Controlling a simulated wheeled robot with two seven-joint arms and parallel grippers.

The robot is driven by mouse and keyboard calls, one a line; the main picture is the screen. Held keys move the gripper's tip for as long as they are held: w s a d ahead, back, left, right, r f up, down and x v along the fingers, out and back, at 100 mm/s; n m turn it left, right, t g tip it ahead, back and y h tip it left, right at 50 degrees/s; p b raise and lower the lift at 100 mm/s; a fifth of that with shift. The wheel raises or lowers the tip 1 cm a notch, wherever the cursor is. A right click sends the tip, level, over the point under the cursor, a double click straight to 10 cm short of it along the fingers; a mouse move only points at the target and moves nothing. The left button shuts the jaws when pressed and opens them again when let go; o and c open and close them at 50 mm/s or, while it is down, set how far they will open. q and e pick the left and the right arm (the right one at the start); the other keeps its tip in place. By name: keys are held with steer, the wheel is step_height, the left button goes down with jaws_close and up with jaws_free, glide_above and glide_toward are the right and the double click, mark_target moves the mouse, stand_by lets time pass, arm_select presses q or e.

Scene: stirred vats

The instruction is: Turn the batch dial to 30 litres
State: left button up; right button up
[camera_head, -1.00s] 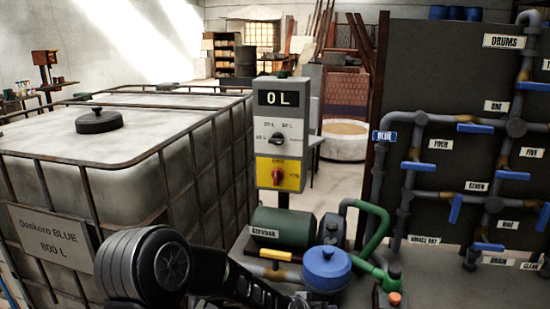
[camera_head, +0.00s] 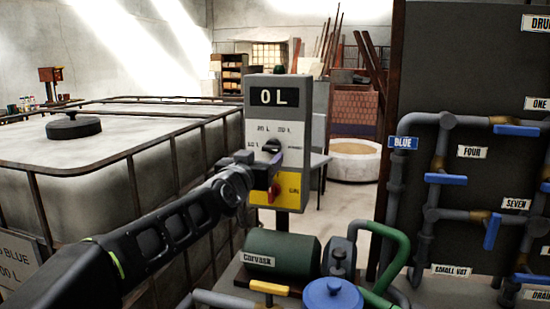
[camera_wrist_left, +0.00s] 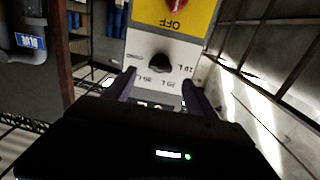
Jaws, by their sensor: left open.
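The grey control box (camera_head: 293,115) stands on a post, and its display (camera_head: 274,97) reads 0 L. The black batch dial (camera_head: 272,146) is on its white plate, with small litre labels around it; I cannot tell where its pointer stands. In the left wrist view the dial (camera_wrist_left: 160,63) shows upside down, between and just beyond my fingertips. My left gripper (camera_head: 267,165) is in front of the box, close to the dial, and partly covers the plate. Its jaws (camera_wrist_left: 158,77) are open with nothing between them. My right gripper is not in view.
Below the dial is a yellow panel with a red switch (camera_head: 275,191), partly hidden by my gripper. A caged white tank (camera_head: 120,165) stands left. A green pump (camera_head: 283,257) and blue-lidded pot (camera_head: 332,294) sit below. Pipes with blue valves (camera_head: 445,179) are at right.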

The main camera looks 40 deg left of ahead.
mark_target(270, 148)
arm_select(q)
steer(key=shift+r+p+x, duration=0.15)
steer(key=shift+p+x, duration=0.3)
steer(key=shift+x, duration=1.4)
steer(key=shift+r+p+x, duration=0.15)
steer(key=shift+p+x, duration=0.25)
steer(key=shift+x, duration=1.4)
steer(key=shift+c, duration=0.2)
steer(key=c, duration=1.3)
